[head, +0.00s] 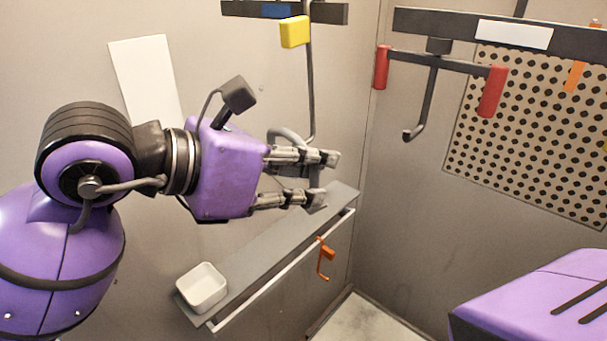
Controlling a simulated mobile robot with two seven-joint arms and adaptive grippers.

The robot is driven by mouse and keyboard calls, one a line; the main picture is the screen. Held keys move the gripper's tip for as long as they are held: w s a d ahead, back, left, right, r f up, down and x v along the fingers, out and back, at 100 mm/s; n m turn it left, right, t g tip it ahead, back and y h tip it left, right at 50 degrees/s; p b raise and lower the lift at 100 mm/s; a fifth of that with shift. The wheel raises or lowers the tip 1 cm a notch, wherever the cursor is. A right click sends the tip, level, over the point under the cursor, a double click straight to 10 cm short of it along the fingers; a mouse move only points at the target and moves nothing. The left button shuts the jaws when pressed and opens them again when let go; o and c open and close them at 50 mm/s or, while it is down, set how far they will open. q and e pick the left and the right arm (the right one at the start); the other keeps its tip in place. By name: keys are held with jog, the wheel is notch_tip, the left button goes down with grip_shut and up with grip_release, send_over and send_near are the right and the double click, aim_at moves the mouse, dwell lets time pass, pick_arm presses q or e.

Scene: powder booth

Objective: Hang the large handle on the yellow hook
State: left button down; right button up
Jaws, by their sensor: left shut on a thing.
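The yellow hook is marked by a yellow block (295,32) at the top centre. A thin dark rod (310,85) runs down beside the block, and its lower end reaches the area just above my left gripper. My left gripper (322,178) is shut on a grey handle (315,174), in front of the shelf. A curved grey piece (287,134) shows above the fingers; I cannot tell whether it belongs to the handle or to the hook. Whether handle and hook touch is unclear. My right gripper is out of view.
A grey shelf (235,272) with a white rail runs below my left gripper. A white bowl (202,287) sits at its near end. A small orange hook-shaped piece (325,262) hangs by the rail. A red-ended hook bar (440,61) and perforated panel (530,125) are right.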

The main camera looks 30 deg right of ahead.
pick_arm(q)
jog(key=shift+w+d, duration=0.3)
jog(key=shift+d, duration=0.5)
jog(key=shift+w+d, duration=0.3)
jog(key=shift+d, duration=0.45)
jog(key=shift+f, duration=0.1)
jog(key=shift+f, duration=0.35)
jog(key=shift+f, duration=0.1)
dwell(0.3)
jog(key=c, duration=1.7)
grip_release()
jog(key=shift+c, duration=0.2)
jog(key=s+a, duration=0.1)
jog(key=a, duration=1.2)
jog(key=shift+s+r, duration=0.2)
jog(key=shift+s, duration=0.1)
